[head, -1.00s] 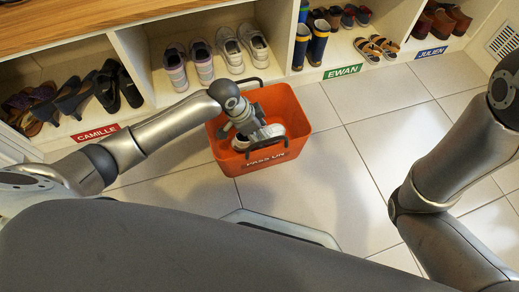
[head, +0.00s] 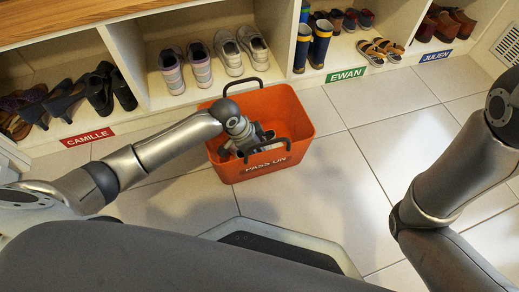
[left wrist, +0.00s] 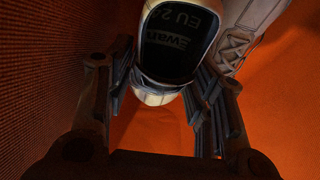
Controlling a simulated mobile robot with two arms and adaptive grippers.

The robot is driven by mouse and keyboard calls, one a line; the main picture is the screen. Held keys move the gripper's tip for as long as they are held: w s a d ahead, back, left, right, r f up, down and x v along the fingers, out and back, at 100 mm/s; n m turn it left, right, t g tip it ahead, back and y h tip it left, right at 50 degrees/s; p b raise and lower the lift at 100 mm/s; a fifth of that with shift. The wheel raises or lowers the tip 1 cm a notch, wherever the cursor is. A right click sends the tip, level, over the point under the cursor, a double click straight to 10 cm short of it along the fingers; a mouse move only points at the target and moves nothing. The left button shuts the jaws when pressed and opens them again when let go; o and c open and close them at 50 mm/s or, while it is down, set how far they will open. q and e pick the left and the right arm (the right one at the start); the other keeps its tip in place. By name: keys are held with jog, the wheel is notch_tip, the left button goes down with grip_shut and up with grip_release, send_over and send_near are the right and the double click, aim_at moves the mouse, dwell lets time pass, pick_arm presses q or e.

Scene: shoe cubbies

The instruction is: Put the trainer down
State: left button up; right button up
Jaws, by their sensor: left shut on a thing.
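My left gripper (head: 248,142) reaches down inside the orange "PASS ON" basket (head: 228,170). In the left wrist view the gripper (left wrist: 163,95) is shut on a pale trainer (left wrist: 153,96), with one finger on each side of its heel end. The trainer's dark insole reads "EU 24" and "Ewan". Orange basket wall (left wrist: 285,110) surrounds it. Whether its sole touches the basket floor cannot be told. In the head view the gripper and basket rim mostly hide the trainer. My right gripper is out of view.
A second pale laced shoe (left wrist: 236,45) lies beside the held trainer in the basket. The basket has two dark handles. Cubbies with pairs of shoes stand behind, labelled CAMILLE (head: 88,138), EWAN (head: 346,75) and JULIEN (head: 435,60). The tiled floor (head: 350,140) to the right is clear.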

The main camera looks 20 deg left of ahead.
pick_arm(q)
jog(key=shift+f, duration=0.15)
jog(key=shift+f, duration=0.4)
jog(key=o, duration=0.8)
jog(key=shift+f, duration=0.15)
jog(key=shift+c, duration=0.2)
